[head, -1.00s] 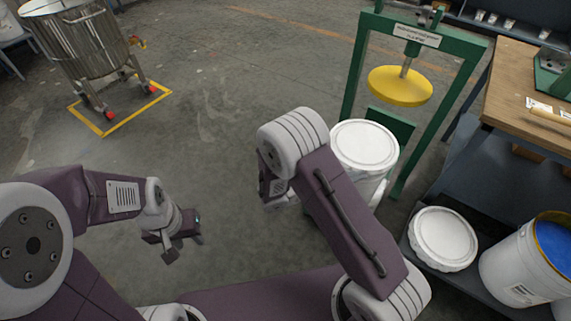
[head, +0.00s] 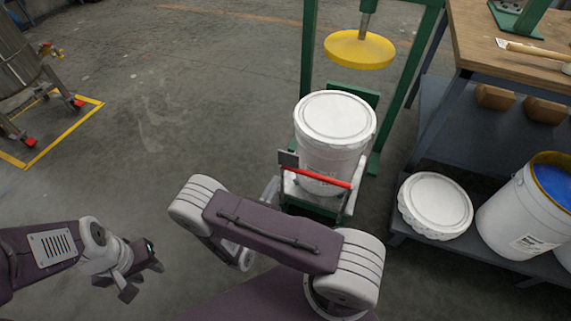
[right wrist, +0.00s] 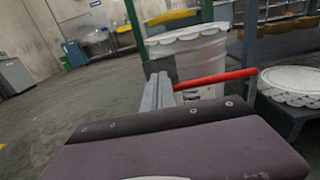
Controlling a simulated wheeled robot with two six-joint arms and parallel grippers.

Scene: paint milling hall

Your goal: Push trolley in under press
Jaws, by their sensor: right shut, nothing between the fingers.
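The trolley, with a red handle bar (head: 318,175) and a dark plate (head: 288,158) at the bar's left end, carries an upright white lidded bucket (head: 335,118). It stands at the front of the green press frame (head: 308,50), whose yellow round plate (head: 360,49) hangs above and behind the bucket. My right gripper (right wrist: 158,88) is shut and empty, its fingertips close to the dark plate (right wrist: 160,68); I cannot tell whether they touch. In the head view my forearm partly covers it. My left gripper (head: 143,277) is open and empty above the floor at left.
A workbench (head: 510,45) stands at right. Its lower shelf holds a white lid (head: 436,205) and an open bucket of blue paint (head: 530,208), close beside the trolley. A steel vat (head: 18,65) on red-wheeled legs stands at far left. The floor between is clear.

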